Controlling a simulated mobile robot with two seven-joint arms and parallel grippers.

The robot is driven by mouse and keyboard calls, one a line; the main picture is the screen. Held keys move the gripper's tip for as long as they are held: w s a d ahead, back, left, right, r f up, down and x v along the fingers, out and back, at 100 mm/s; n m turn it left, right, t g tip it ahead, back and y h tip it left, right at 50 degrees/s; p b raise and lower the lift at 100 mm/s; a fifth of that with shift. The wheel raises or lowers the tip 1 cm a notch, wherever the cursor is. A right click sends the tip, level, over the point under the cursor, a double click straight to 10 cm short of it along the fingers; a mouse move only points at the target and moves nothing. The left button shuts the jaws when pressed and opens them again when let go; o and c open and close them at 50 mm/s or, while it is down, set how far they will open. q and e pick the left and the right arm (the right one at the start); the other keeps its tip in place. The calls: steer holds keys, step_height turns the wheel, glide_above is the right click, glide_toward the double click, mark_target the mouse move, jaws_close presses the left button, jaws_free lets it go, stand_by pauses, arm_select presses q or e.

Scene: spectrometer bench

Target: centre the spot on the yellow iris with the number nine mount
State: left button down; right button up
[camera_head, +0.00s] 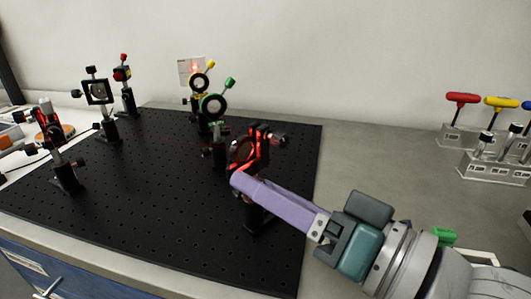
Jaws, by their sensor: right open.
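The yellow iris (199,83) stands upright at the back of the black breadboard, with a yellow-tipped lever. A red glow shows just above it, against a white card (184,72); whether it falls on the iris or the card is unclear. A green iris (213,107) stands in front of it. A dark mirror mount (262,146) with red-lit edges and knobs stands nearer me; no number is readable on it. My right gripper (236,181) is open, its purple fingers at this mount's lower front; contact cannot be told. My left gripper is out of view.
Hex keys with red (462,97) and yellow (501,102) handles stand in racks at right. The breadboard's middle (150,190) is clear.

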steer(key=shift+c, duration=0.2)
jaws_close()
stand_by(0.5)
